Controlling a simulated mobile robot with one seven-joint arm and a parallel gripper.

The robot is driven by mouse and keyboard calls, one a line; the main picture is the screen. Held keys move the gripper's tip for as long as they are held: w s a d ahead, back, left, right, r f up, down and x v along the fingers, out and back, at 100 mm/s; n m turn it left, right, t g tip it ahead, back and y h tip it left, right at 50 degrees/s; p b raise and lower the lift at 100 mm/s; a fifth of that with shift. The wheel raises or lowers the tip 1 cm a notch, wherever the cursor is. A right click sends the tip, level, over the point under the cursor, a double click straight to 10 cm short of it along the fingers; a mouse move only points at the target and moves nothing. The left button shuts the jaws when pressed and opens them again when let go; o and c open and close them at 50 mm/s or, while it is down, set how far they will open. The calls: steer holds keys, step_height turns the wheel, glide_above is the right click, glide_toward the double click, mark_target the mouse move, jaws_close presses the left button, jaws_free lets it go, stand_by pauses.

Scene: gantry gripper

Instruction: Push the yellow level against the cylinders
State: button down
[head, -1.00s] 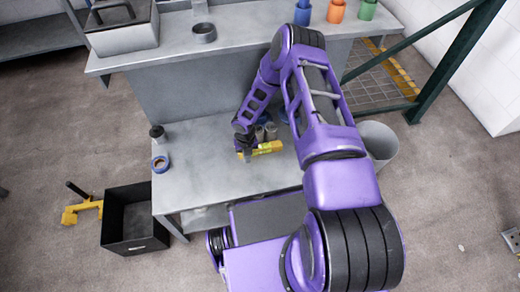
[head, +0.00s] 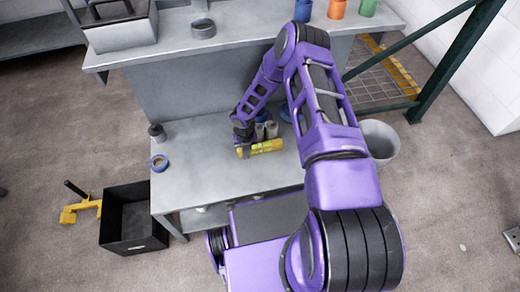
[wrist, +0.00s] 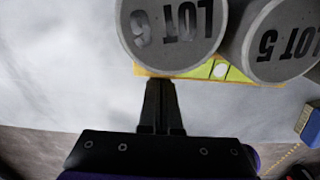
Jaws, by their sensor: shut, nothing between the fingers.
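The yellow level (head: 267,146) lies on the lower grey worktop, just in front of the grey cylinders (head: 271,129). In the wrist view two cylinder tops show, marked LOT 6 (wrist: 170,30) and LOT 5 (wrist: 272,40). They partly cover the level (wrist: 200,72), and whether it touches both cylinders cannot be told. My gripper (head: 241,152) is shut and empty, pointing down at the level's left part. In the wrist view the fingertips (wrist: 160,86) meet or nearly meet the level's near edge; contact is not certain.
A black bin (head: 134,217) stands on the floor at left, and a grey bucket (head: 380,140) at right. The worktop's left part is clear.

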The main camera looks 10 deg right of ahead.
steer(key=shift+s+r+p, duration=0.3)
steer(key=shift+r+p, duration=0.25)
steer(key=shift+p, duration=0.05)
steer(key=shift+s+r+p, duration=0.3)
steer(key=shift+r+p, duration=0.25)
step_height(320, 180, up, 7)
steer(key=p, duration=0.3)
steer(key=shift+p, duration=0.4)
steer(key=shift+f, duration=0.1)
